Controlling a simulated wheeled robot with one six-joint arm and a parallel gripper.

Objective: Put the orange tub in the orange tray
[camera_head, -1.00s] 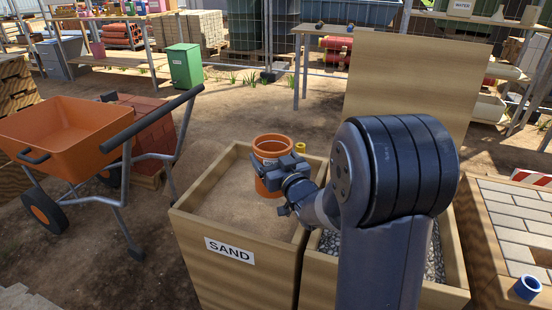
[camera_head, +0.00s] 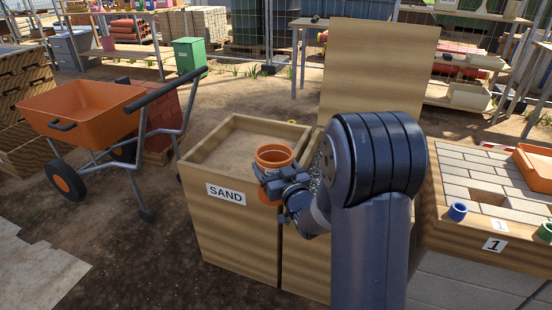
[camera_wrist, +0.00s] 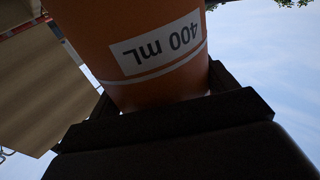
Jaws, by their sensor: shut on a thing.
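The orange tub (camera_head: 274,157) is held in my gripper (camera_head: 279,181), which is shut on it. It appears upright, in front of the right part of the sand bin in the head view. In the wrist view the tub (camera_wrist: 140,50) fills the upper middle, its "400 mL" label upside down, with the dark jaws at its sides. The orange tray (camera_head: 537,168) lies on the paved block top at the far right, cut off by the picture edge. My gripper is well to the left of the tray.
The sand bin (camera_head: 228,235) stands beside a gravel bin with a raised wooden lid (camera_head: 380,65). An orange wheelbarrow (camera_head: 85,112) stands at left.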

